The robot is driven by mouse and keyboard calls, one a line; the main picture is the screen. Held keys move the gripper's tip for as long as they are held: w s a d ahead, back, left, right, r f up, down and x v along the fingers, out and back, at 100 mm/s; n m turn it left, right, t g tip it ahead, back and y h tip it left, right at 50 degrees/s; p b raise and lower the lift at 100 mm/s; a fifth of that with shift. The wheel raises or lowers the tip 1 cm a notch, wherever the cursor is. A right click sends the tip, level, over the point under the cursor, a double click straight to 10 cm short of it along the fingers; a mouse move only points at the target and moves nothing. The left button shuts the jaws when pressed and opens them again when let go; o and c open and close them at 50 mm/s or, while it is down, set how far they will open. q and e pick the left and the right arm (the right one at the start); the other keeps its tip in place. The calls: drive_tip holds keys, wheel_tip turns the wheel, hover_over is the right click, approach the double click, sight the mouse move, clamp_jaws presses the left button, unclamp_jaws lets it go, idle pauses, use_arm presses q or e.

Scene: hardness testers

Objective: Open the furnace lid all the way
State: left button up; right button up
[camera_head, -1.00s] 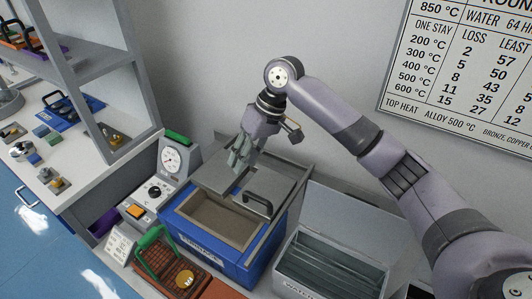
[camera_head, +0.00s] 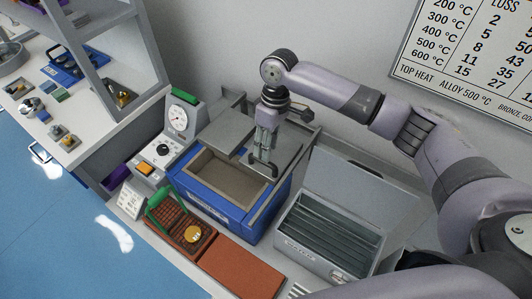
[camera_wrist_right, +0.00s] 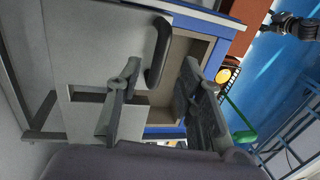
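The furnace is a blue box (camera_head: 222,208) with a rectangular, tan-lined chamber (camera_head: 215,172) partly uncovered. Its flat grey lid (camera_head: 228,130) covers the back part and carries a dark bar handle, which shows in the right wrist view (camera_wrist_right: 160,48). My right gripper (camera_head: 263,166) points down at the lid's front, at the handle. In the right wrist view its two fingers (camera_wrist_right: 160,75) are apart, with the handle appearing between their tips; I cannot tell whether they touch it. My left gripper is absent from the head view; a dark jointed shape at the wrist view's top right may be it.
A grey water tank (camera_head: 325,235) with its lid raised stands right of the furnace. A control box with a dial (camera_head: 180,118) is at its left. A green-handled basket (camera_head: 180,222) holding a brass piece and a red-brown slab (camera_head: 240,270) lie in front. A wall rises behind.

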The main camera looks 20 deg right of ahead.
drive_tip(key=shift+s+a+f, duration=0.15)
drive_tip(key=shift+a+f, duration=0.05)
drive_tip(key=shift+f, duration=0.85)
drive_tip(key=shift+s+a+f, duration=0.1)
drive_tip(key=shift+a+f, duration=0.05)
drive_tip(key=shift+f, duration=0.85)
drive_tip(key=shift+c, duration=0.2)
clamp_jaws()
